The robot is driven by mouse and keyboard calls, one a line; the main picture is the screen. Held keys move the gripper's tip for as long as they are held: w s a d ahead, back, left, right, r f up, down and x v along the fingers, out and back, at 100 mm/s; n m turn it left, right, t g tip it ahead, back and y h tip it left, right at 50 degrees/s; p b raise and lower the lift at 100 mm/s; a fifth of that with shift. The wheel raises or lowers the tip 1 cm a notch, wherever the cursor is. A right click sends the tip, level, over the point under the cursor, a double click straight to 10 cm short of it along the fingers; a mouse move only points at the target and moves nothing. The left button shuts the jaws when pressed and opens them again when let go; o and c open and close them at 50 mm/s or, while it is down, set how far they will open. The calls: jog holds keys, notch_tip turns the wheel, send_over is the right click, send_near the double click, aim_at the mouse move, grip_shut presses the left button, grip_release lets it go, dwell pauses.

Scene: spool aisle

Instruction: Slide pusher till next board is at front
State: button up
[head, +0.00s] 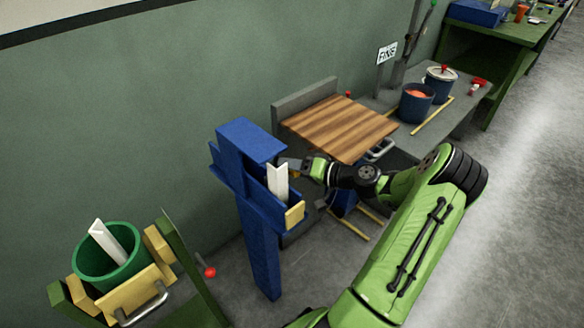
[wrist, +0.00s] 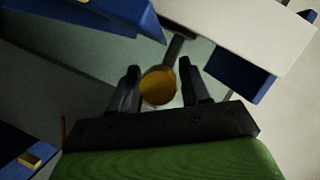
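A blue dispenser (head: 258,150) stands on a blue post, with a white angled board (head: 278,182) upright in it. A pale yellow block (head: 295,214) is at its lower front end. My gripper (head: 302,168) is at the dispenser's right side, close to the board. In the wrist view, a round orange-yellow knob (wrist: 158,86), perhaps the pusher's, lies between the two fingers of my gripper (wrist: 160,72). Narrow gaps seem to show beside it, so the fingers look open around it. The board's white face (wrist: 250,28) fills the upper right. The pusher's body is hidden.
A green bucket (head: 88,265) with another white piece stands in a yellow-blocked holder at lower left, near a red knob (head: 210,272). A wooden board (head: 340,125) on a grey bench, with blue pots (head: 416,103), lies behind my arm. Floor at right is clear.

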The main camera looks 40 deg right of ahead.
aim_at(298, 174)
grip_shut()
jog(key=shift+s+d, duration=0.1)
jog(key=shift+s, duration=1.75)
jog(key=shift+o, duration=1.7)
grip_release()
jog(key=shift+w, duration=0.1)
jog(key=p+v, duration=0.3)
jog(key=v, duration=1.2)
jog(key=shift+s, duration=0.4)
jog(key=shift+r, duration=0.1)
